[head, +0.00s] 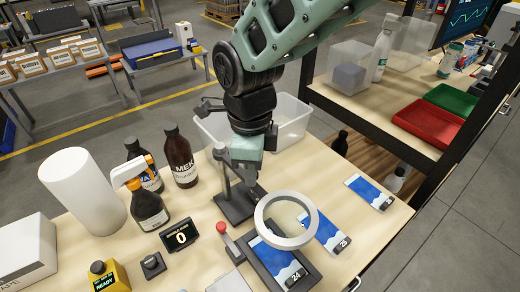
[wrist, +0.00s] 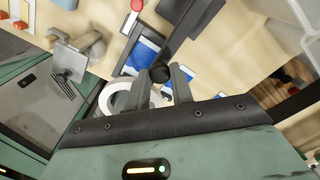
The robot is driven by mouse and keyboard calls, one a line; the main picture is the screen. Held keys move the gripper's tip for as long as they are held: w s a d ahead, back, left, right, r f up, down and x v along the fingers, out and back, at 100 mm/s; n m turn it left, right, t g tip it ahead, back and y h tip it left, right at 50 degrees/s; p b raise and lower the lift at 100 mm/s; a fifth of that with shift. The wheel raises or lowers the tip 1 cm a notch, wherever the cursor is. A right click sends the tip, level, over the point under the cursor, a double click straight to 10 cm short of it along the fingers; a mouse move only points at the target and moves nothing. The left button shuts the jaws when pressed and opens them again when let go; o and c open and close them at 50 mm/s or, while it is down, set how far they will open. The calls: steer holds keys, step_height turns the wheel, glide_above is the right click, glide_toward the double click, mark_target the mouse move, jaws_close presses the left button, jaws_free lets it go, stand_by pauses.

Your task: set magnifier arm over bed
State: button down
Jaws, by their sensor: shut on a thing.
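The magnifier is a pale ring (head: 268,212) on an arm from a dark stand (head: 237,206). In the head view the ring overlaps the upper part of the dark-framed bed (head: 312,278), which holds a blue-and-white card marked 24; I cannot tell its height above it. My gripper (head: 246,180) is at the magnifier arm beside the stand. In the wrist view my gripper (wrist: 168,82) is shut on a round black knob (wrist: 160,73), with the white ring (wrist: 108,100) behind the fingers. The arm's link to the ring is mostly hidden.
Cards marked 25 (head: 322,229) and 26 (head: 368,190) lie right of the bed. A red-knobbed lever (head: 222,228) and counter reading 0 (head: 180,236) stand left. Dark bottles (head: 180,157), a spray bottle (head: 150,210) and a clear bin (head: 290,118) stand farther back.

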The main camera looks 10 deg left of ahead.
steer(key=shift+r, duration=0.1)
stand_by(0.3)
steer(key=c, duration=1.2)
jaws_free()
step_height(320, 180, up, 17)
steer(key=b, duration=0.3)
steer(key=shift+r, duration=0.15)
